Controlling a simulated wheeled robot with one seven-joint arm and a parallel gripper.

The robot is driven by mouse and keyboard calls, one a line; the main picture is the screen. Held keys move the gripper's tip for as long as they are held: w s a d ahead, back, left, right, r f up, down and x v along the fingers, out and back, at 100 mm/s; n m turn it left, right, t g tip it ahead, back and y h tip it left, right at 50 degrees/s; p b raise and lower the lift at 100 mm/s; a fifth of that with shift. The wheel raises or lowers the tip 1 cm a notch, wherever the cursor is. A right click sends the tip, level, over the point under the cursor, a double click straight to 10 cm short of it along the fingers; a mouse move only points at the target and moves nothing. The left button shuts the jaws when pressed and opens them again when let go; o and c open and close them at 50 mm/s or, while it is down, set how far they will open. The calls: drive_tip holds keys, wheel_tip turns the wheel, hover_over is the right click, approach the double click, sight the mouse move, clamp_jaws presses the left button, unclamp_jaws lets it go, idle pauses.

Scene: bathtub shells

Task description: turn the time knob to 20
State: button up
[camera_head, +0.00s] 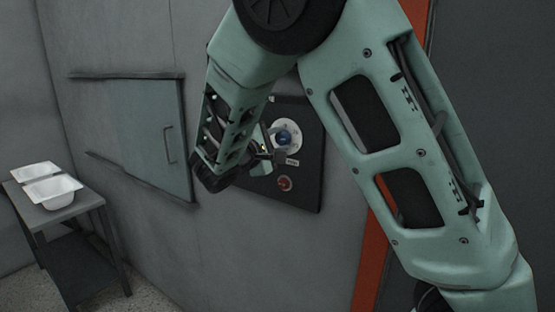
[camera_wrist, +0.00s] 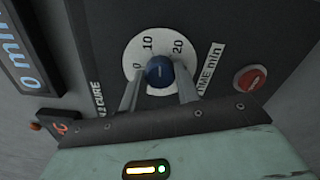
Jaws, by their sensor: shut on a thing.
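The blue time knob (camera_wrist: 159,71) sits at the centre of a white round dial (camera_wrist: 143,45) marked 0, 10 and 20, beside a "TIME min" label. My gripper (camera_wrist: 160,77) has one finger on each side of the knob and is shut on it. A small pale mark shows on the knob's face, but I cannot tell clearly which number it points to. In the head view the knob (camera_head: 284,138) is on the dark panel (camera_head: 312,165), with my gripper (camera_head: 270,150) reaching it from the left, partly hidden by my arm.
A red button (camera_wrist: 250,78) is right of the dial; it shows below the dial in the head view (camera_head: 284,183). A blue display (camera_wrist: 22,50) is at the left. A closed hatch (camera_head: 145,130) and a table (camera_head: 75,206) with white shells (camera_head: 52,190) stand at the left.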

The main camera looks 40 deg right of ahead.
drive_tip(key=m+b, duration=0.2)
drive_tip(key=b, duration=0.2)
drive_tip(key=f+m+b, duration=0.1)
drive_tip(key=m+b, duration=0.2)
drive_tip(key=b, duration=0.1)
drive_tip(key=shift+b, duration=0.3)
drive_tip(key=m+b, duration=0.2)
drive_tip(key=b, duration=0.1)
drive_tip(key=shift+r, duration=0.3)
drive_tip(key=shift+r+b, duration=0.1)
drive_tip(key=shift+b, duration=0.2)
drive_tip(key=o, duration=1)
drive_tip(key=b+v, duration=0.1)
drive_tip(key=v, duration=1.6)
drive_tip(key=shift+s+a+r, duration=0.1)
drive_tip(key=shift+a, duration=0.15)
